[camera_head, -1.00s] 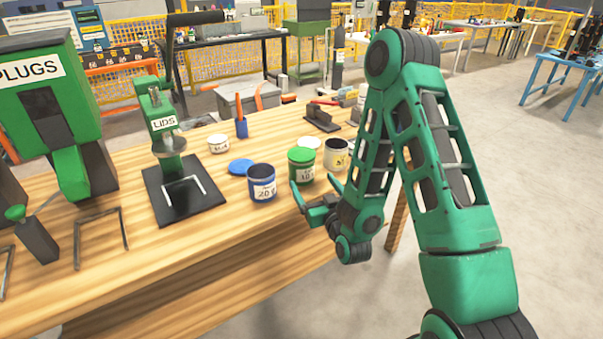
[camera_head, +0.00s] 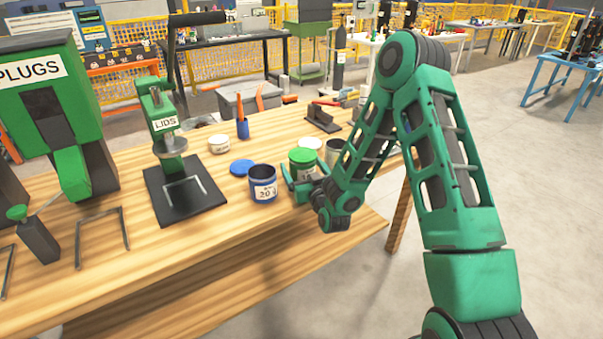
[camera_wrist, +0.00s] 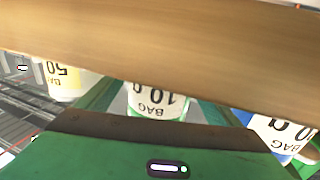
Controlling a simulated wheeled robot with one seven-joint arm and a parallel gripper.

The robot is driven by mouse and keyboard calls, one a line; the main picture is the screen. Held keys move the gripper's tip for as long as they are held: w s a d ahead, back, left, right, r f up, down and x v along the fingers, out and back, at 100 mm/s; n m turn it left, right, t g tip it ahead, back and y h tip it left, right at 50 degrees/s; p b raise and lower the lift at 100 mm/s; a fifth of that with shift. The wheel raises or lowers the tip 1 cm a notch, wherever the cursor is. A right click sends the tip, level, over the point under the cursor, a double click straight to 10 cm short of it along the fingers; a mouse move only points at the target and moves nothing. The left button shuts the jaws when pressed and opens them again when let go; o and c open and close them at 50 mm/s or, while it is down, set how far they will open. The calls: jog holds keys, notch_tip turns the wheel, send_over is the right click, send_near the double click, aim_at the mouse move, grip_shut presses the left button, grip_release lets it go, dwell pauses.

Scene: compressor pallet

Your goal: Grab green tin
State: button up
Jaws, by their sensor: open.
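The green tin (camera_head: 302,158) stands upright on the wooden table, its green lid on and its lower part partly hidden by my gripper. My gripper (camera_head: 305,186) is open at its near side, with one finger left of it. In the wrist view, the green tin (camera_wrist: 157,102) shows its white label upside down between the two spread fingers. I cannot tell whether either finger touches it.
An open blue tin (camera_head: 263,184) stands close on the left of my gripper. A pale tin (camera_head: 334,150) stands to the right, partly hidden by my arm. A blue lid (camera_head: 242,167) and a lid press (camera_head: 170,135) are farther left.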

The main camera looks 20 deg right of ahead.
jog(key=shift+w, duration=0.1)
jog(key=c, duration=1.2)
jog(key=shift+r, duration=0.15)
